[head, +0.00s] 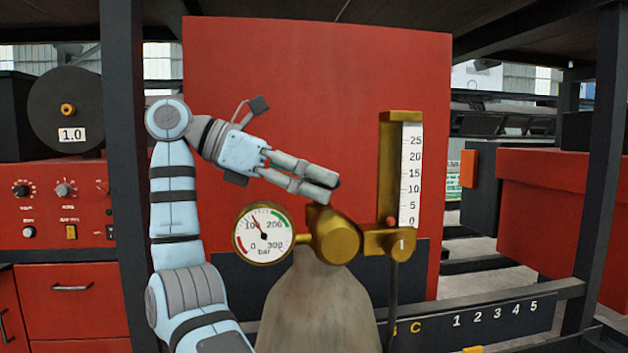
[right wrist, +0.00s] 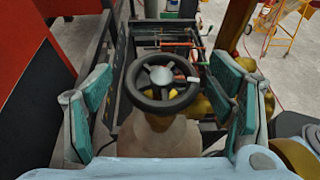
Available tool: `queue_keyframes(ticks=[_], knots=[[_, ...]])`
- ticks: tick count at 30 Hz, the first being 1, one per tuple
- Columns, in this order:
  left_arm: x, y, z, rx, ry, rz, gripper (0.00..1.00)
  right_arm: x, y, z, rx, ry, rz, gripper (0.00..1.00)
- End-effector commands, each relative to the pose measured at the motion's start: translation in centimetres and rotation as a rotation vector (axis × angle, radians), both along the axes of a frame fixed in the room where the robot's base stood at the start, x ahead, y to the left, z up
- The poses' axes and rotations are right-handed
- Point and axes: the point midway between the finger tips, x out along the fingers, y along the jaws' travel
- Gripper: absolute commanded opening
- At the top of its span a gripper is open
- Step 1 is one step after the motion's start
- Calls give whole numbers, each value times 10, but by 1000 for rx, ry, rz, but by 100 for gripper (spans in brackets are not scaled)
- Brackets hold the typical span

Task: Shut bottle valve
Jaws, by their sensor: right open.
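The grey gas bottle (head: 318,305) stands upright in the head view, with a brass valve body and regulator (head: 335,236) at its top. Its black handwheel (right wrist: 148,97) shows in the right wrist view, between the finger pads and apart from them; I cannot make it out in the head view. My right gripper (head: 322,190) is just above the brass body, pointing right and slightly down. Its teal-padded fingers (right wrist: 163,82) are spread wide and hold nothing. My left gripper is not in view.
A round pressure gauge (head: 263,233) sits left of the brass body, and a tall flow meter (head: 408,170) rises at its right. A red panel (head: 310,80) stands close behind. Dark posts (head: 123,170) flank the space. A red machine with knobs (head: 55,205) stands left.

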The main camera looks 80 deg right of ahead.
Motion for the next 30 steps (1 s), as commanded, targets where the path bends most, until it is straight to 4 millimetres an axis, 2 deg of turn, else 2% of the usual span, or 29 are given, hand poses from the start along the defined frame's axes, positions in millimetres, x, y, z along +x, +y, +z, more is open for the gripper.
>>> queue_keyframes(ticks=[2, 4, 6, 10, 12, 14, 17, 24, 30], knots=[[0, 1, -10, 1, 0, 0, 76, 9, 7, 5, 20, 23, 97, 76], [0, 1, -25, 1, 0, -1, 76, 19, 22, 15, 54, 32, 269, 76], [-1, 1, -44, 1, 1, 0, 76, 23, 48, 17, 90, -44, 527, 76], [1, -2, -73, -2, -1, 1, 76, 12, 106, 34, 48, -64, 1009, 76], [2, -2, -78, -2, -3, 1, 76, 3, 124, 42, 9, -34, 1145, 76], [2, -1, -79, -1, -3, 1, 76, 0, 128, 45, -4, -17, 1191, 76], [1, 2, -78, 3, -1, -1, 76, -1, 116, 43, -1, -11, 1196, 76], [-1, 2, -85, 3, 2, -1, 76, -4, 53, 17, 3, -12, 1189, 76], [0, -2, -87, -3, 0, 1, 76, -6, 13, 1, 2, -9, 1191, 76]])
